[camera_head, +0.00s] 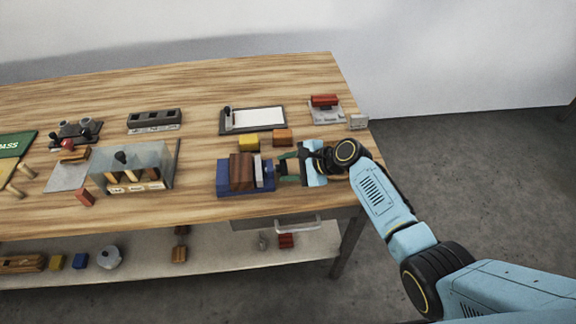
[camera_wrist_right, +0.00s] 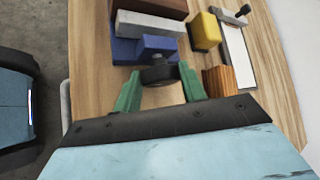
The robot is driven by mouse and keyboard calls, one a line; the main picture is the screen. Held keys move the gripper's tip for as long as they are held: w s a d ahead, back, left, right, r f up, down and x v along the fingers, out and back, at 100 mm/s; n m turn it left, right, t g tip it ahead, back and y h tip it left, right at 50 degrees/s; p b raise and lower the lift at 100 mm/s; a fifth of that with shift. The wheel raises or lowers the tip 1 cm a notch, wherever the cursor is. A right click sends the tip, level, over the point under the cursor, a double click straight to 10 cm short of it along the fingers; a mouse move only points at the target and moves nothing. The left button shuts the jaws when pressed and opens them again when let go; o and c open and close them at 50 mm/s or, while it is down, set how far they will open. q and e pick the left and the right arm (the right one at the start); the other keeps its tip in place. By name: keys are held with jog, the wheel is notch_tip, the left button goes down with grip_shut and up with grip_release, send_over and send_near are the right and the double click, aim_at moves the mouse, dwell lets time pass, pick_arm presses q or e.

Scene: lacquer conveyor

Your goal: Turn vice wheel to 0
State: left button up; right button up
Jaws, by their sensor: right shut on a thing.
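The blue vice (camera_head: 222,180) stands near the front edge of the table, with a brown block (camera_head: 241,170) beside a pale grey jaw plate (camera_head: 259,170). The vice also shows in the wrist view (camera_wrist_right: 125,50). Its dark round wheel (camera_wrist_right: 160,75) sits on the side facing my right gripper. My right gripper (camera_head: 284,167) reaches in from the right, its green fingers on either side of the wheel and shut on it. Any number on the wheel is too small or hidden to read. My left gripper is not in view.
A yellow block (camera_head: 249,142) and an orange-brown block (camera_head: 282,137) lie just behind the vice. A tray with a white sheet (camera_head: 258,118) is behind them. A clear-covered box (camera_head: 130,165) stands to the left. A drawer handle (camera_head: 298,223) is below the table edge.

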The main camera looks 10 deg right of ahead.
jog(key=o, duration=1)
